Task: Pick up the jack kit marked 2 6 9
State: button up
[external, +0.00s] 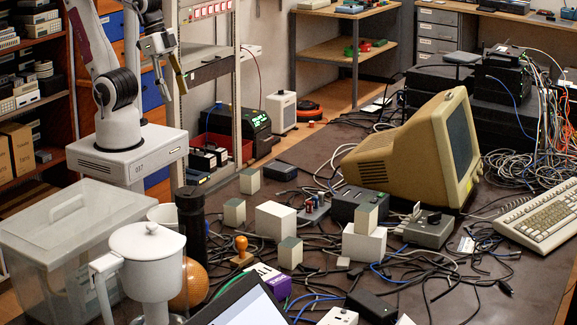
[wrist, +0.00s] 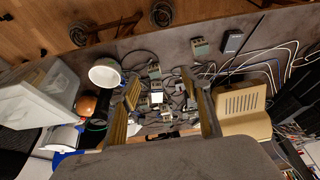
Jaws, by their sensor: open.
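Several small beige boxes with grey-green tops could be jack kits; I cannot read a 2 6 9 mark on any. In the external view, one box (external: 250,181) stands at the back of the table and another (external: 234,211) just in front of it. A third box (external: 290,252) is nearer the front, and a fourth (external: 366,219) sits on a white block (external: 364,242). My gripper (external: 170,85) is open and empty, high above the table's far left side. In the wrist view, my gripper (wrist: 163,82) points down with small boxes (wrist: 154,71) below and between its fingers.
A beige monitor (external: 400,155) stands right of the boxes. A clear bin (external: 70,240), white pot (external: 148,260), dark cylinder (external: 190,225) and wooden-handled stamp (external: 241,250) stand left. Another white block (external: 276,222) sits mid-table. Cables cover much of the dark table.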

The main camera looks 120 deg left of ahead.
jog(key=w+a+f+m+g+y, duration=0.1)
jog(key=w+a+f+m+g, duration=0.2)
jog(key=f, duration=0.5)
jog(key=m+g+y, duration=0.1)
jog(key=m+y, duration=0.2)
jog(key=m, duration=1)
send_over(249, 172)
jog(key=d, duration=0.2)
notch_tip(249, 172, down, 14)
jog(key=r, duration=0.1)
jog(key=shift+d+f+m, duration=0.1)
jog(key=shift+f+m, duration=0.15)
jog(key=shift+m, duration=0.45)
jog(key=shift+f, duration=0.1)
jog(key=shift+x, duration=1.2)
jog(key=shift+s+f, duration=0.1)
jog(key=shift+x, duration=2.55)
